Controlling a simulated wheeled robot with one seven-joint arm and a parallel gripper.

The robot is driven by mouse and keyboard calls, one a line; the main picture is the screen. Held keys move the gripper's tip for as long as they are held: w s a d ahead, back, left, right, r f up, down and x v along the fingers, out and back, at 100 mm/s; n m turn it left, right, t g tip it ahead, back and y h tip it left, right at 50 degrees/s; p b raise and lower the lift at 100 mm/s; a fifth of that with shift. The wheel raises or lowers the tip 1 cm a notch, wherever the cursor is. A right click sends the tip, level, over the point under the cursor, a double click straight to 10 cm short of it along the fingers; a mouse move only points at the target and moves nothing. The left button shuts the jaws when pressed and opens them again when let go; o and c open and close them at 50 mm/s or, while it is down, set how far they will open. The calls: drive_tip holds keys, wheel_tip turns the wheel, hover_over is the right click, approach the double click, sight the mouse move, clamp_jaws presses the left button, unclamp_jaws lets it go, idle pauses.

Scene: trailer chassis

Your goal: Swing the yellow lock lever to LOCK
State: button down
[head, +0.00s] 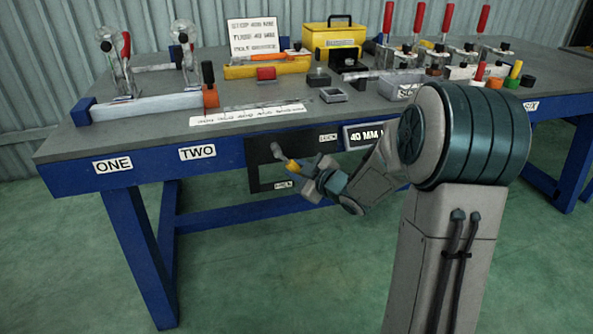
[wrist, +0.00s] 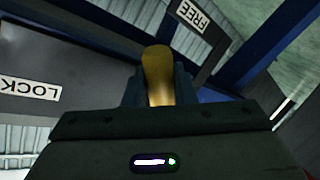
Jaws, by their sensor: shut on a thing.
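The yellow lock lever (head: 292,165) is on a dark panel (head: 262,172) on the front of the blue bench. Its grey end points up and left, and its yellow grip slopes down and right. My gripper (head: 299,169) is shut on the yellow grip. In the wrist view the lever (wrist: 158,75) stands between the two fingers of my gripper (wrist: 158,92). The LOCK label (wrist: 30,88) shows at the left and the FREE label (wrist: 194,15) at the upper right. The lever's pivot is hidden in the wrist view.
The bench top (head: 150,135) above carries clamps, a yellow box (head: 333,37) and small blocks. A "40 MM" sign (head: 366,136) is on the bench front right of the panel, close above my arm. Bench legs (head: 140,255) stand below; the green floor in front is clear.

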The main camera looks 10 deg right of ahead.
drive_tip(key=c, duration=1.2)
unclamp_jaws()
